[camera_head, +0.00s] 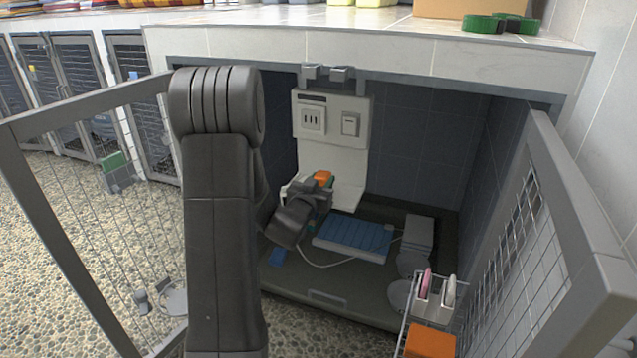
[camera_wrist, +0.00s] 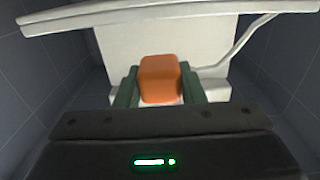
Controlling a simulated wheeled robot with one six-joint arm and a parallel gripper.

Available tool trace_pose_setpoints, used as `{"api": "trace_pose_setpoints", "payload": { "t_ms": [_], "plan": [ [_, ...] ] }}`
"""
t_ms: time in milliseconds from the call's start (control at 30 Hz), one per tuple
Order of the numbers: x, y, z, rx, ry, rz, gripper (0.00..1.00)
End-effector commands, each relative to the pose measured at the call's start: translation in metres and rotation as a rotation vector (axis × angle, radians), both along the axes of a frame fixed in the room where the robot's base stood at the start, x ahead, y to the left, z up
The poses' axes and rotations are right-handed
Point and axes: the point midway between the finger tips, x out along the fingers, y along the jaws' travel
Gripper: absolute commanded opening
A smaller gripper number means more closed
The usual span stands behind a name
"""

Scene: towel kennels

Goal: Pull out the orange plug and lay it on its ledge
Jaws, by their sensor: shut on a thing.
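The orange plug (camera_head: 322,176) is between the green fingers of my gripper (camera_head: 323,183), low in front of the white hanging panel (camera_head: 345,155). In the wrist view the orange plug (camera_wrist: 160,78) sits squarely between the two fingers (camera_wrist: 160,88), which are shut on it. The plug is clear of the socket (camera_head: 312,119) in the panel's upper part. The white ledge (camera_head: 347,196) juts out at the panel's foot, partly hidden by my gripper. I cannot tell whether the plug touches the ledge.
A light switch (camera_head: 351,124) is beside the socket. A blue ribbed mat (camera_head: 352,238) and a grey box (camera_head: 418,234) lie on the kennel floor. Open mesh doors stand left (camera_head: 40,210) and right (camera_head: 560,200). A wire rack (camera_head: 436,300) is at front right.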

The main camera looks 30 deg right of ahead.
Motion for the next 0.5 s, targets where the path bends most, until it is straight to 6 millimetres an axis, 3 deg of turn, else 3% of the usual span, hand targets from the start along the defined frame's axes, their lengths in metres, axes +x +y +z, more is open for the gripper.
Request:
{"api": "trace_pose_setpoints", "payload": {
  "t_ms": [267,500],
  "plan": [
    [0.012,-0.015,-0.012,-0.001,-0.001,-0.002,0.00],
    [0.013,-0.015,-0.031,0.001,0.001,0.000,0.00]
  ]
}}
